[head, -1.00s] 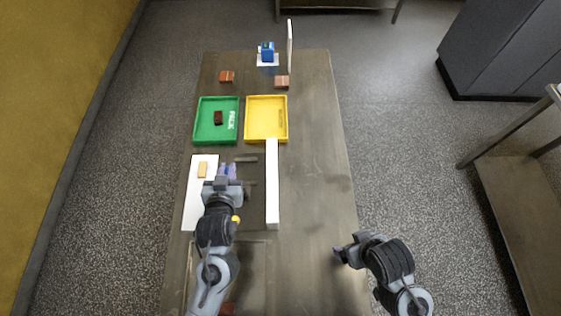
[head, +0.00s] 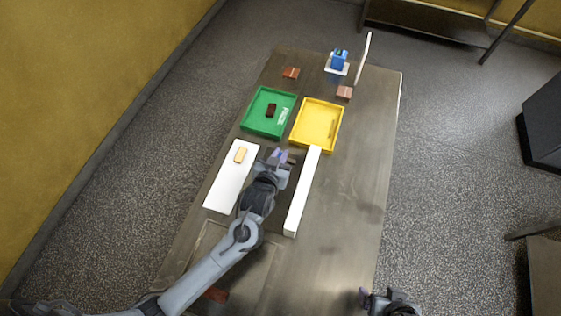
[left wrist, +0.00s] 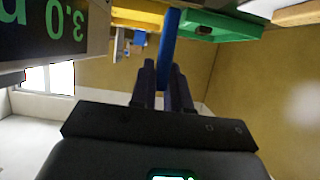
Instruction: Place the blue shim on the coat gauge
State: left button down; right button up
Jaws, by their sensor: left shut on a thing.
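The blue shim (left wrist: 168,40) stands as a thin upright strip between the fingers of my left gripper (left wrist: 165,75) in the left wrist view. My left gripper also shows in the head view (head: 281,158), between the white board and the long white bar, with a bluish tip at its jaws. It is shut on the shim. A dark panel with green digits reading 3.0 (left wrist: 50,25) shows upside down in the left wrist view. I cannot tell for sure whether it is the coat gauge. My right gripper (head: 364,298) is at the bottom edge, its jaws unclear.
A green tray (head: 252,117) with a dark brown piece and a yellow tray (head: 322,115) lie ahead. The white board (head: 225,188) bears a tan piece. The long white bar (head: 302,190) stands close right of my left gripper. The table's right side is clear.

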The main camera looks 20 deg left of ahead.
pick_arm(q)
jog(key=shift+f, duration=1.75)
jog(key=shift+f, duration=0.1)
jog(key=c, duration=1.1)
grip_release()
jog(key=shift+f, duration=0.1)
